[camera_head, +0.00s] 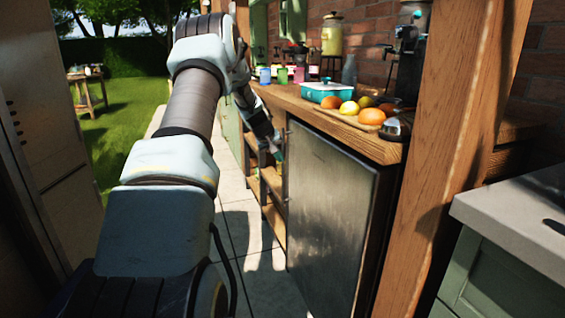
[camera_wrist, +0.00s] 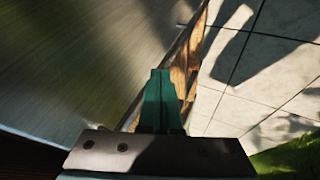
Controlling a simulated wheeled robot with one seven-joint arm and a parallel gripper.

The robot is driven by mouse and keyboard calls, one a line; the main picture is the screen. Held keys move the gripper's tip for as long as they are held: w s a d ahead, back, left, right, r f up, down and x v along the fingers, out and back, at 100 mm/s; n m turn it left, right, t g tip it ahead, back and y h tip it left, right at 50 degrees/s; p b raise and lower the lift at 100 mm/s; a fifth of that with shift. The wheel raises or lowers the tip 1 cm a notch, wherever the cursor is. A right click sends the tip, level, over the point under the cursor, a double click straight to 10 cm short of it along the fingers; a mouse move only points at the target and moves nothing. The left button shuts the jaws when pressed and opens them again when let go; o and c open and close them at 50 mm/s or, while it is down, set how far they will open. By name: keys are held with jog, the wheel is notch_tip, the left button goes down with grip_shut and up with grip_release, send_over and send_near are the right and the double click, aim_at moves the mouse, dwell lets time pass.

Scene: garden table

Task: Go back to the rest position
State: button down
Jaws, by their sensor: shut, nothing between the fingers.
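My arm reaches forward along the left of the outdoor counter in the head view. My gripper (camera_head: 279,153) hangs low at the counter's front, beside the open wooden shelves and the grey metal door (camera_head: 328,215). In the wrist view my gripper (camera_wrist: 160,75) shows as two green fingers pressed together, with nothing between them. The metal door (camera_wrist: 70,60) fills the left of that view, close to the fingers. I cannot tell whether they touch it.
The wooden counter (camera_head: 375,148) holds a teal dish (camera_head: 325,93), oranges (camera_head: 371,117), cups and a drink dispenser (camera_head: 332,35). A wooden post (camera_head: 455,130) stands at right, near a green cabinet (camera_head: 510,265). Paved floor (camera_head: 240,215) lies clear left of the shelves.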

jog(key=v, duration=0.6)
jog(key=s+a+m+g+y, duration=0.1)
jog(key=s+a, duration=0.2)
jog(key=s, duration=1)
jog(key=s+a+m+g+y, duration=0.1)
jog(key=s+a+g+y, duration=0.15)
jog(key=s, duration=1.15)
jog(key=s+a+m+g+y, duration=0.1)
jog(key=s+a, duration=0.2)
jog(key=s, duration=1)
notch_tip(320, 180, up, 16)
jog(key=s+p, duration=0.1)
jog(key=p, duration=1.6)
jog(key=shift+a, duration=0.3)
jog(key=shift+a, duration=0.1)
